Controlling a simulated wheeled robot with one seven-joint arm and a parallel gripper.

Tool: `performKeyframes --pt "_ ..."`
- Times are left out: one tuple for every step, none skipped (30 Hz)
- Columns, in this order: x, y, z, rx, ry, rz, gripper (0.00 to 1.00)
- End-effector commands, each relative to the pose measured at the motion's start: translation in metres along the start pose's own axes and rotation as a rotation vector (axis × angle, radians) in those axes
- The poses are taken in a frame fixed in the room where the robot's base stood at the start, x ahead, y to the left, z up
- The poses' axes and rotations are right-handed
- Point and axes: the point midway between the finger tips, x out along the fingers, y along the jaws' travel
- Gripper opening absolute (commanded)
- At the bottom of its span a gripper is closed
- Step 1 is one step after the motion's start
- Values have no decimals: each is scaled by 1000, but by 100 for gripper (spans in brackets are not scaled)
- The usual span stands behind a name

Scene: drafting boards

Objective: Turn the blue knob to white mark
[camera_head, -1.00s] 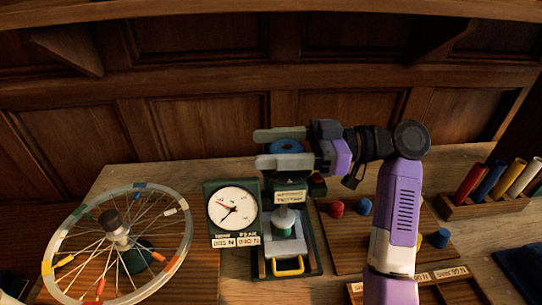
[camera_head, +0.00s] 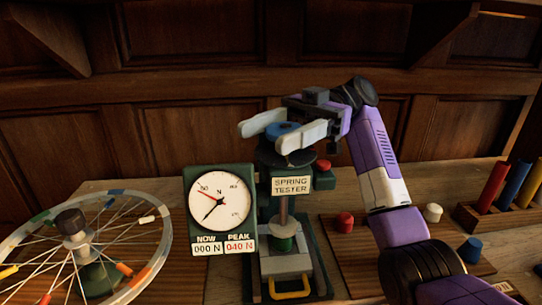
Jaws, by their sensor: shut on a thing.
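The blue knob (camera_head: 281,129) sits on top of the dark green spring tester (camera_head: 322,181), above a round dark plate. My gripper (camera_head: 259,134) is shut on the blue knob, with one pale finger on each side of it, coming in from the right. The fingers hide part of the knob's sides. I cannot make out a white mark on the knob or the plate. Below the "SPRING TESTER" label, a shaft (camera_head: 283,208) runs down to a green piece over the tester's base.
A dial gauge (camera_head: 221,206) left of the tester reads NOW 000 N and PEAK 040 N. A spoked wheel (camera_head: 154,272) stands further left. A board (camera_head: 343,245) at right holds red (camera_head: 344,222), white (camera_head: 433,212) and blue (camera_head: 470,249) pieces. Coloured tubes (camera_head: 521,184) stand far right.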

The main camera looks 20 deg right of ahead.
Motion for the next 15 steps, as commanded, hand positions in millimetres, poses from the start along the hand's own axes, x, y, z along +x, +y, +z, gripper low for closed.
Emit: performKeyframes --pt "1 -1 9 5 -7 -24 16" --pt "1 -1 9 5 -8 -34 16" --pt "1 -1 8 5 -7 -46 15" --pt "1 -2 8 5 -8 -54 16" --pt "1 -2 8 5 -8 -62 16" --pt "1 -2 7 6 -8 -71 16" --pt "1 -2 7 6 -7 -76 16" --pt "1 -3 7 6 -7 -82 16" --pt "1 -3 6 5 -7 -88 16" --pt "2 -3 6 5 -8 -92 16" --pt "2 -3 6 5 -8 -95 16" --pt "2 -3 5 5 -8 -98 16" --pt "2 -3 5 5 -7 -100 16" --pt "2 -3 5 5 -7 -102 16" --pt "2 -3 4 5 -7 -103 16"
